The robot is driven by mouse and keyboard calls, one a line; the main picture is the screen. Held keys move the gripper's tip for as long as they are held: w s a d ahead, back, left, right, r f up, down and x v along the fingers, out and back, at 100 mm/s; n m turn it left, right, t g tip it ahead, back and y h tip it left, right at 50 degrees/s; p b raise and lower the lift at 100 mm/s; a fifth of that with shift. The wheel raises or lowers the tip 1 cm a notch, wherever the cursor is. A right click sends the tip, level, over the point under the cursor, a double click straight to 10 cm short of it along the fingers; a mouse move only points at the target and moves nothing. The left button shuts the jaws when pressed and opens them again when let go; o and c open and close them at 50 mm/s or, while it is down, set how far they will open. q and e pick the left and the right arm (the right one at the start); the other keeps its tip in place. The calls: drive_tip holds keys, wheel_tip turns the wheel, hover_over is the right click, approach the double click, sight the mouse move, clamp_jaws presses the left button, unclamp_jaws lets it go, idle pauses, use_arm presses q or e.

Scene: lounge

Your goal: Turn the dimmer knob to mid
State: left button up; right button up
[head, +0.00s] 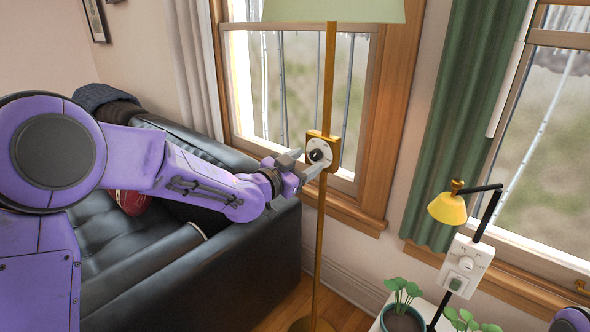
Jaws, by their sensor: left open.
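A dimmer box (332,139) with a gold frame is fixed to the pole of the floor lamp. Its round white dial carries a black knob (316,155). My left gripper (302,164) is open right in front of the dial, with its fingertips beside the knob. I cannot tell whether the fingers touch the knob, and the dial's setting is too small to read. My right gripper is not in view.
The floor lamp has a gold pole (321,225) and a pale green shade (335,10). A black leather sofa (235,265) stands below my left arm. At right, a yellow lamp (448,208) has a white control box (466,262). Potted plants (403,316) stand nearby.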

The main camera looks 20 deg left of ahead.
use_arm(q)
drive_tip(key=v, duration=0.8)
drive_tip(key=shift+s+b, duration=0.25)
drive_tip(key=shift+b, duration=0.1)
drive_tip(key=shift+r, duration=0.1)
drive_tip(key=s+a+f+n+g+y+p, duration=0.1)
drive_tip(key=s+a+f+n+g+y, duration=0.2)
drive_tip(key=f+n, duration=0.5)
drive_tip(key=s+a+f+n+y+p, duration=0.15)
drive_tip(key=f+n+y, duration=0.25)
drive_tip(key=f, duration=0.8)
drive_tip(key=s+f+g+y, duration=0.1)
drive_tip(key=s+f+g, duration=0.2)
drive_tip(key=s+f, duration=0.4)
drive_tip(key=s+a+f+n+g+p, duration=0.1)
drive_tip(key=s+f+g, duration=0.3)
drive_tip(key=s+f, duration=0.4)
drive_tip(key=s+a+f+n+g+y, duration=0.1)
drive_tip(key=s+f+g, duration=0.2)
drive_tip(key=s+f, duration=0.4)
drive_tip(key=s, duration=0.9)
drive_tip(key=shift+s+a+f+g+y+p, duration=0.25)
drive_tip(key=shift+s+f+g+y+p, duration=0.05)
drive_tip(key=shift+s+f+g, duration=0.1)
